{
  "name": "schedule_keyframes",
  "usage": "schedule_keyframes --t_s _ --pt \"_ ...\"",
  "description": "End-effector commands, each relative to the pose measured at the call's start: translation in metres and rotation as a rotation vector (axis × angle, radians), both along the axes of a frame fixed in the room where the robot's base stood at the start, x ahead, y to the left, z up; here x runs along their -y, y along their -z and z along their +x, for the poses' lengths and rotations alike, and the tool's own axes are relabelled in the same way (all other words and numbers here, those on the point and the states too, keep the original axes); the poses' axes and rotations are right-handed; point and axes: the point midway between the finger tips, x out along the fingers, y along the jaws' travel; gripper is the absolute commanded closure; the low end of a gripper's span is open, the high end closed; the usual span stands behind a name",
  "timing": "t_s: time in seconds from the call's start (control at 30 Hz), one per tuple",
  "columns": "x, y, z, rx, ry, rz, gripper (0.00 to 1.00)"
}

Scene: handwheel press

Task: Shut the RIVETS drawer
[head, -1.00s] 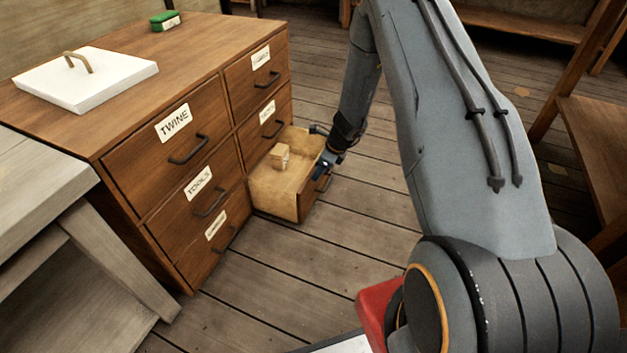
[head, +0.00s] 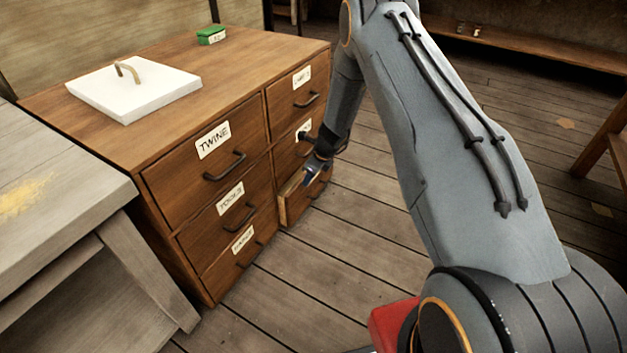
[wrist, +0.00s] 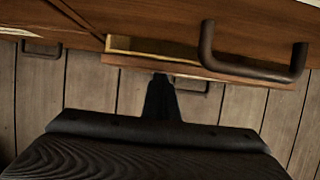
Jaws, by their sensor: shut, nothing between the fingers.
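The lower right drawer (head: 296,206) of the wooden cabinet stands slightly open; no label on it shows, so I cannot read RIVETS there. In the wrist view a narrow strip of its pale inside shows behind the drawer's front edge (wrist: 135,61). My gripper (head: 314,172) is shut and empty at the top of that drawer's front. In the wrist view my gripper (wrist: 160,82) points at the front, below its top edge. I cannot tell whether it touches.
The cabinet (head: 160,160) has other shut drawers, among them TWINE (head: 205,165) and TOOLS (head: 225,212). The middle right drawer's handle (wrist: 255,72) sticks out close to my gripper. A white lid (head: 135,90) and a green box (head: 211,35) lie on top. Floor in front is clear.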

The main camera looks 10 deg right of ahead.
Motion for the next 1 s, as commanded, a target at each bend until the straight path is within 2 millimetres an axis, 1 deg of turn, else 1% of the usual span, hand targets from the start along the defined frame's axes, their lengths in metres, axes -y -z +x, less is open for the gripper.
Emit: schedule_keyframes --t_s 0.23,0.43,0.57,0.7,0.8,1.0 --pt "-0.003 0.000 0.000 -0.001 -0.004 0.001 1.00" --pt "0.000 0.000 -0.001 0.000 -0.001 0.000 1.00" --pt "0.008 -0.001 -0.008 -0.002 -0.001 0.001 1.00" --pt "0.023 -0.002 -0.022 -0.002 -0.006 0.001 1.00" --pt "0.027 -0.028 -0.026 0.002 -0.010 -0.001 1.00" --pt "0.045 -0.065 -0.036 0.002 -0.001 0.000 1.00"
